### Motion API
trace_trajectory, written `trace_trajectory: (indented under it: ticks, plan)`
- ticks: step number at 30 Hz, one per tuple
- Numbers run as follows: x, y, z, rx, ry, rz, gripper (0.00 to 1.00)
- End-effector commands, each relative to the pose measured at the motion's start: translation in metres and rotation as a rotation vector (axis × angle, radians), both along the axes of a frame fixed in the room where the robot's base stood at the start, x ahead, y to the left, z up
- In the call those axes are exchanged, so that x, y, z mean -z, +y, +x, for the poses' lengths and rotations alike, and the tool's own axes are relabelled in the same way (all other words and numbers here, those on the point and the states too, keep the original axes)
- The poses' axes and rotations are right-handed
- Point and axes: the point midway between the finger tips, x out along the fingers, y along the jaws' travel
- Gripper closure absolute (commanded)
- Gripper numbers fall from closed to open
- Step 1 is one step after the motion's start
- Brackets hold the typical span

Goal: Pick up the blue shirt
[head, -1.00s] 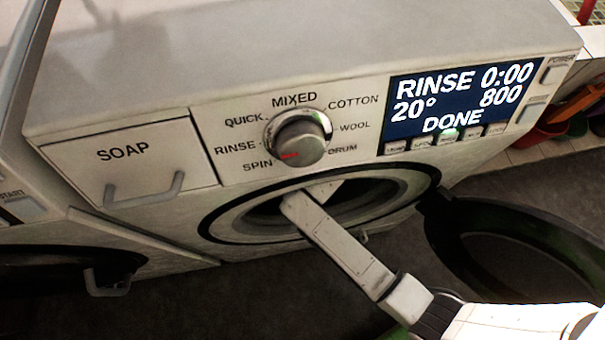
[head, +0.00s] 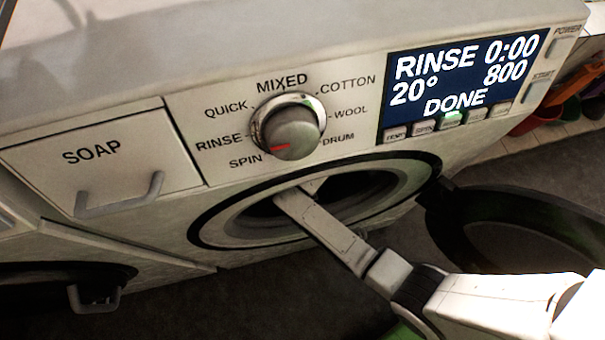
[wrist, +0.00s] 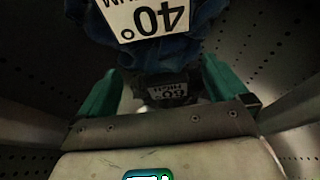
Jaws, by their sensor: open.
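In the wrist view, a dark blue cloth, which looks like the blue shirt (wrist: 178,48), lies at the top centre inside the drum. It bears a white tag reading 40°. My gripper (wrist: 160,72) has its two green fingers spread apart, with the blue cloth ahead of and partly between their tips. A darker item with a tag reading 60 HIGH (wrist: 167,90) shows between the fingers, closer to the palm. In the head view, my arm reaches through the round washer opening (head: 378,196). My gripper and the cloth are hidden there.
The perforated drum wall (wrist: 285,60) surrounds my gripper closely. The open round door (head: 525,235) is right of the opening. The soap drawer (head: 110,165) and dial (head: 291,133) are above. The display (head: 460,80) reads RINSE 0:00 DONE. A second machine's door handle (head: 95,300) is lower left.

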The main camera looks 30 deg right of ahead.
Motion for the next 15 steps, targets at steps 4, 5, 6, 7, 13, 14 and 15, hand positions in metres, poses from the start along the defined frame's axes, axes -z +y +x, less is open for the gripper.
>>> trace_trajectory:
  ticks: [4,5,6,7,13,14,15]
  plan:
    - [0.0107,-0.0014,0.0046,0.000,0.000,0.000,0.00]
    - [0.0110,-0.0014,0.0048,0.000,0.000,0.000,0.00]
    - [0.0110,-0.0014,0.0048,0.000,0.000,0.000,0.00]
    - [0.0108,-0.0014,0.0048,0.000,0.000,0.000,0.00]
    - [0.0105,-0.0015,0.0045,0.000,0.000,0.000,0.07]
    - [0.0105,-0.0015,0.0045,0.000,0.000,0.000,0.10]
    - [0.0104,-0.0015,0.0045,0.000,0.000,0.000,0.13]
